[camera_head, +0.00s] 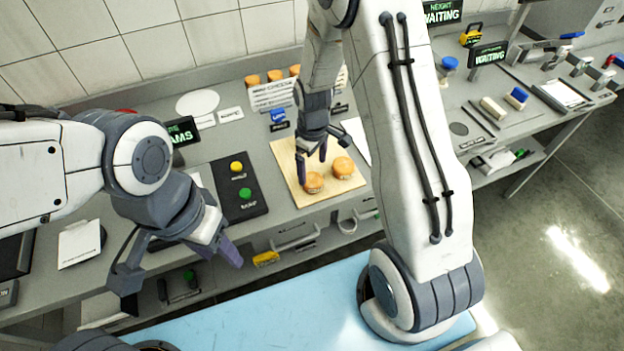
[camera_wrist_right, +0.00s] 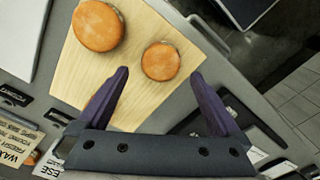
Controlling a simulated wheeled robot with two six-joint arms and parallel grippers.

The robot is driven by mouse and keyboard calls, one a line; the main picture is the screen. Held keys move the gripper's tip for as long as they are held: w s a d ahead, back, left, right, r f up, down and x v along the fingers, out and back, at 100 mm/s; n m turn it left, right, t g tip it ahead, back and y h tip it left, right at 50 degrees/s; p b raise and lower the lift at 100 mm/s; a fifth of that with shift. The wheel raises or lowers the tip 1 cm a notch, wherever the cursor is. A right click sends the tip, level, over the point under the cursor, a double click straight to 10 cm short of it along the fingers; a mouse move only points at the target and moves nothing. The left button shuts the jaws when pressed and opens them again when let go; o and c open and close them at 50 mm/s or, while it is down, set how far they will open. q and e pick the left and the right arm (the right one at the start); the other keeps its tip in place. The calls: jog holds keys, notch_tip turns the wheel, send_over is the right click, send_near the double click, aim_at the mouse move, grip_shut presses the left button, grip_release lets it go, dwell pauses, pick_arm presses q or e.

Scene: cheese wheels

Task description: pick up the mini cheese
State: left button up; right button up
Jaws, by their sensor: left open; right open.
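The mini cheese, the smaller orange wheel (camera_head: 313,183), lies flat on a pale wooden board (camera_head: 288,162) near its front edge. It also shows in the right wrist view (camera_wrist_right: 160,61), ahead of the fingers and between their lines. A larger orange cheese wheel (camera_head: 343,166) lies beside it, apart from it, and shows at the top left of the wrist view (camera_wrist_right: 98,26). My right gripper (camera_head: 312,167) is open and empty above the board, fingers pointing down. My left gripper (camera_head: 178,266) is open and empty in front of the counter, away from the cheeses.
A black panel (camera_head: 225,201) with a yellow and a green button (camera_head: 245,194) lies left of the board. Several small orange cheeses (camera_head: 275,76) stand at the back with labels. My right arm hides part of the counter. More tools and blocks (camera_head: 494,108) lie on the right.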

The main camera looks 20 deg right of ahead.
aim_at(312, 178)
jog(key=shift+s+f+p, duration=0.1)
jog(key=shift+f+p, duration=0.3)
jog(key=shift+f, duration=0.2)
notch_tip(312, 178, down, 3)
jog(key=shift+f+p, duration=0.1)
jog(key=shift+p, duration=0.55)
jog(key=shift+f, duration=0.45)
jog(key=c, duration=1.4)
jog(key=shift+r, duration=0.2)
